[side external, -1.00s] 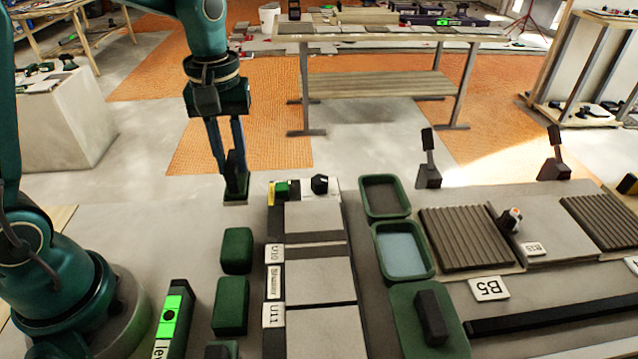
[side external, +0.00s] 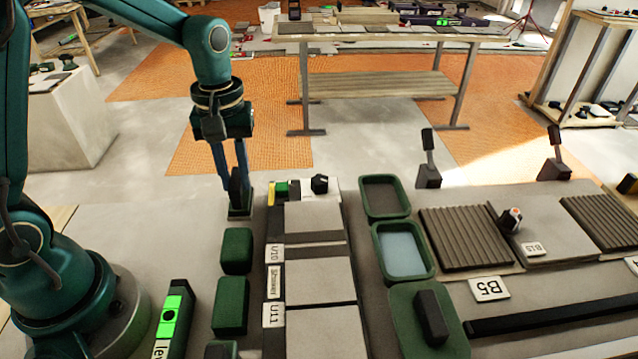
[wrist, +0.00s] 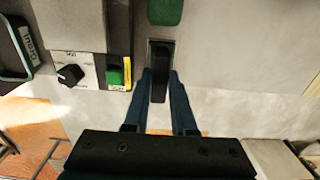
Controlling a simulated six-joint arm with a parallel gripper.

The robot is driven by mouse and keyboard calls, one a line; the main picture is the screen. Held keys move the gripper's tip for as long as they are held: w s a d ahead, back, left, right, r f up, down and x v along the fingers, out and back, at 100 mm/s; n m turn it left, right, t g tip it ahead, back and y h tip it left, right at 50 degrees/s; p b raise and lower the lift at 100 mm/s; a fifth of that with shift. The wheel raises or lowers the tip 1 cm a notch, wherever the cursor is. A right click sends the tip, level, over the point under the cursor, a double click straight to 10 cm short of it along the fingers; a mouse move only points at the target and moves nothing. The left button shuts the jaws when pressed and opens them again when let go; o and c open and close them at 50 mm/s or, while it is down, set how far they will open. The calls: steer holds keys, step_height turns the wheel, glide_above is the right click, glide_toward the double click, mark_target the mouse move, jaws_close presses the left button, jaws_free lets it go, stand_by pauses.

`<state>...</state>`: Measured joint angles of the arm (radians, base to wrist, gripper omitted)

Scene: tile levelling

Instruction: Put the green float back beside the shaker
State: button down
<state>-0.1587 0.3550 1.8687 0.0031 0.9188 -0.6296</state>
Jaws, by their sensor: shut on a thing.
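My gripper (side external: 238,186) points down and is shut on the upright black handle of the green float (side external: 241,212). The float's base looks dark, with only a trace of green. It is at or just above the grey bench, left of the shaker's far end; I cannot tell whether it touches. In the wrist view the float (wrist: 160,60) is between the two fingers (wrist: 160,84). The shaker (side external: 312,283) is the long unit with pale tiles and a "Shaker" label (side external: 274,282). Its far-end panel has a green button (wrist: 114,77) and a black knob (wrist: 70,75).
Green blocks (side external: 236,250) (side external: 230,305) stand in a row nearer the camera, in line with the float. A level (side external: 174,318) lies left of them. Green trays (side external: 385,181) and a green pad with a black handle (side external: 405,318) are right of the shaker. Bench left of the float is bare.

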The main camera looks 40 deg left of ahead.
steer(key=shift+f, duration=1.4)
steer(key=c, duration=0.7)
jaws_free()
steer(key=shift+o, duration=0.5)
steer(key=shift+o, duration=1.3)
steer(key=shift+r, duration=0.15)
steer(key=shift+r, duration=3.9)
